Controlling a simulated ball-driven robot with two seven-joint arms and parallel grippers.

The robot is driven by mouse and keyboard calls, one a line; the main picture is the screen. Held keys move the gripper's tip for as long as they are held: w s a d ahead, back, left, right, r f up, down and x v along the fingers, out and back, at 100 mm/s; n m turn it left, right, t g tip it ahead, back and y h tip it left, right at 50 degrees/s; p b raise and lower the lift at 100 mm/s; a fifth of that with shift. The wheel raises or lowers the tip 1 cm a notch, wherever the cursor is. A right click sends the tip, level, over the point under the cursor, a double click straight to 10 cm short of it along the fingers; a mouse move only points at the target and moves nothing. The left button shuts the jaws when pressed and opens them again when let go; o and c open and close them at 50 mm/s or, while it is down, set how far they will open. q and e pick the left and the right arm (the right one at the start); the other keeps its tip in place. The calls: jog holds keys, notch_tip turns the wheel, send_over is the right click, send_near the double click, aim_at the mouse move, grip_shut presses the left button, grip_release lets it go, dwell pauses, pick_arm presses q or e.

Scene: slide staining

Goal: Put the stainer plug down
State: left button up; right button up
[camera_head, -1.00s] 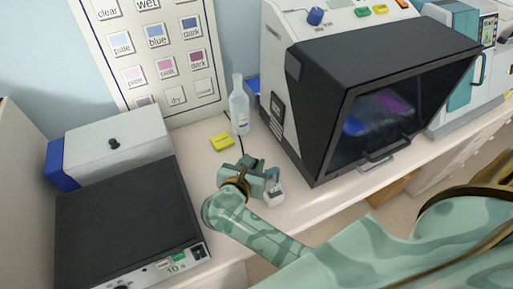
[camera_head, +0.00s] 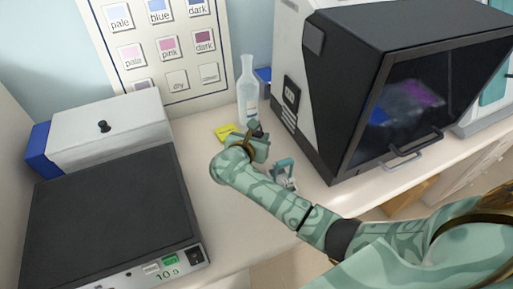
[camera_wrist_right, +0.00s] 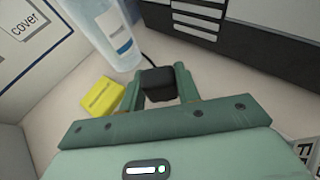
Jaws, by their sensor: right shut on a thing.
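My right gripper (camera_head: 257,138) is shut on the black stainer plug (camera_wrist_right: 158,85), which sits between its two green fingertips (camera_wrist_right: 158,92) in the wrist view. A thin black cord runs up from the plug. In the head view the plug (camera_head: 255,127) shows small at the gripper's far end, low over the white counter, in front of the bottle. I cannot tell whether it touches the counter. The stainer (camera_head: 350,60), a large machine with a black hood, stands to the right, with a dark socket panel (camera_head: 291,95) on its side. My left gripper is not in view.
A yellow block (camera_head: 227,132) lies left of the gripper. A clear bottle (camera_head: 248,92) stands behind it. A small white holder with a teal clip (camera_head: 284,172) is at its right. A black-topped hotplate (camera_head: 105,220) and a white box (camera_head: 110,132) fill the left.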

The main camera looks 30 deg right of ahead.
jog(key=f, duration=0.1)
jog(key=f+b, duration=0.2)
jog(key=f, duration=0.1)
jog(key=shift+w+d, duration=0.15)
jog(key=shift+w, duration=0.1)
jog(key=shift+r, duration=0.15)
jog(key=shift+f+b, duration=0.6)
jog(key=shift+f, duration=0.05)
jog(key=o, duration=1)
jog(key=shift+r, duration=0.1)
jog(key=shift+o, duration=0.2)
